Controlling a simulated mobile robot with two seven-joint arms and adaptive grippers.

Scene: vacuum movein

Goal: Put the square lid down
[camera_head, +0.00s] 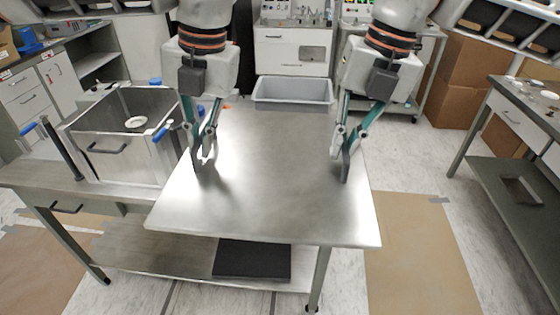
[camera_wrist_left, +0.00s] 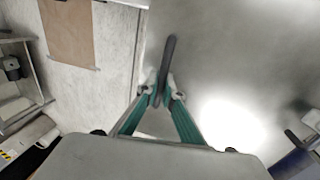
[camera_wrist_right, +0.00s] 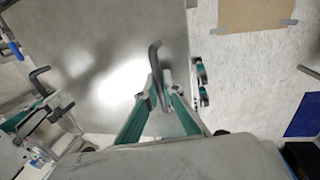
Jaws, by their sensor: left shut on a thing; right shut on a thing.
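The square lid (camera_head: 265,190) is a large flat steel plate, roughly level, with a dark handle near its left and right sides. My left gripper (camera_head: 205,158) is shut on the left handle, which also shows in the left wrist view (camera_wrist_left: 169,55). My right gripper (camera_head: 344,150) is shut on the right handle, seen in the right wrist view (camera_wrist_right: 154,60). The lid covers the right part of the steel table (camera_head: 100,200). I cannot tell whether it touches the table or is held above it.
An open steel box (camera_head: 115,165) with blue-ended clamps stands on the table, left of the lid. A grey bin (camera_head: 292,92) lies beyond the lid's far edge. A black slab (camera_head: 252,262) is on the lower shelf. A side bench (camera_head: 520,115) stands at right, across open floor.

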